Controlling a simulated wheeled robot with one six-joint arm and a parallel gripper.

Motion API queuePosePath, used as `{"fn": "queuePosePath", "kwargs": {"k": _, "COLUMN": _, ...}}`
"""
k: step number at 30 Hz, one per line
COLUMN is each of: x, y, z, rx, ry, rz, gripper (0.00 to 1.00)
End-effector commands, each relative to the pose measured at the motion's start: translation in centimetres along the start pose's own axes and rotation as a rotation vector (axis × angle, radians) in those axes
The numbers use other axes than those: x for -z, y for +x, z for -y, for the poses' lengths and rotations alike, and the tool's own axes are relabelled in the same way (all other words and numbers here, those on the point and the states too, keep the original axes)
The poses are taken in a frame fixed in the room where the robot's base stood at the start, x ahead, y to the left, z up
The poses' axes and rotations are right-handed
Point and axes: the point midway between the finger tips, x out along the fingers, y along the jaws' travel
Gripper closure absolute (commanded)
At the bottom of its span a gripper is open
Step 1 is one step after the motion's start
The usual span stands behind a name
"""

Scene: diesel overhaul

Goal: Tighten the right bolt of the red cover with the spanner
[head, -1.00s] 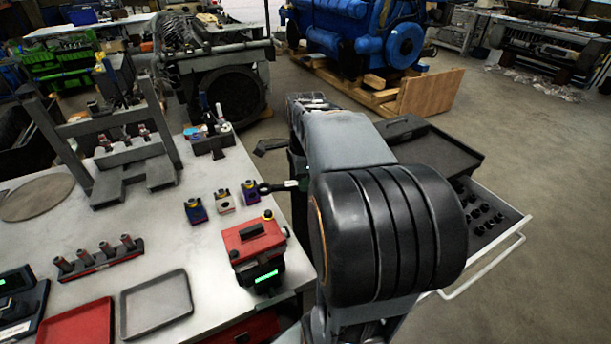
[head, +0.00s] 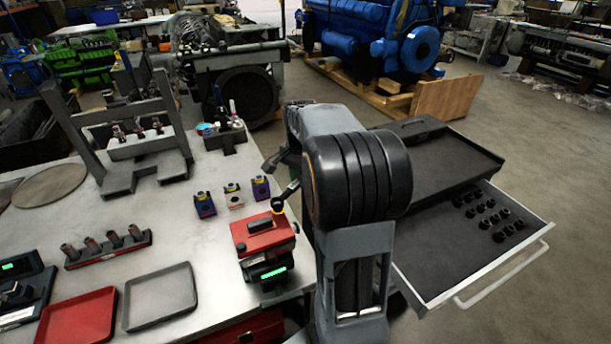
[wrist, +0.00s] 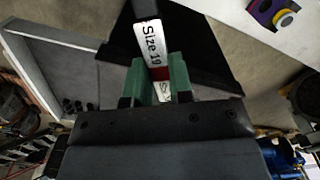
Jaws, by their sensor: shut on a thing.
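My gripper (wrist: 160,66) has green fingers shut on the spanner (wrist: 152,42), a pale strip marked "Size 19" in the wrist view. In the head view, the spanner's dark end (head: 288,191) shows left of my arm, just above the red cover (head: 262,236). The cover tops a unit with a lit green display on the workbench. My arm hides the fingers in the head view.
Blue (head: 204,205), pale (head: 234,196) and purple (head: 261,188) blocks stand behind the cover on the workbench (head: 190,235). Red (head: 75,320) and grey trays lie in front left. An open drawer (head: 440,275) with black sockets is right of my arm.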

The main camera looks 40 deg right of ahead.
Motion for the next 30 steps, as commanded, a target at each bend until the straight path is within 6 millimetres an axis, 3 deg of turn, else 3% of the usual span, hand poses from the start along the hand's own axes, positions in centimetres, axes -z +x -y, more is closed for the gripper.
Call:
{"fn": "queuePosePath", "kwargs": {"k": 5, "x": 0.1, "y": -0.2, "z": 0.0, "rx": 0.003, "ry": 0.002, "rz": -0.003, "gripper": 1.00}}
{"fn": "queuePosePath", "kwargs": {"k": 17, "x": 0.0, "y": 1.8, "z": 0.0, "rx": 0.003, "ry": 0.003, "rz": -0.003, "gripper": 1.00}}
{"fn": "queuePosePath", "kwargs": {"k": 30, "x": 0.0, "y": 1.9, "z": -0.7, "rx": 0.004, "ry": 0.066, "rz": -0.003, "gripper": 1.00}}
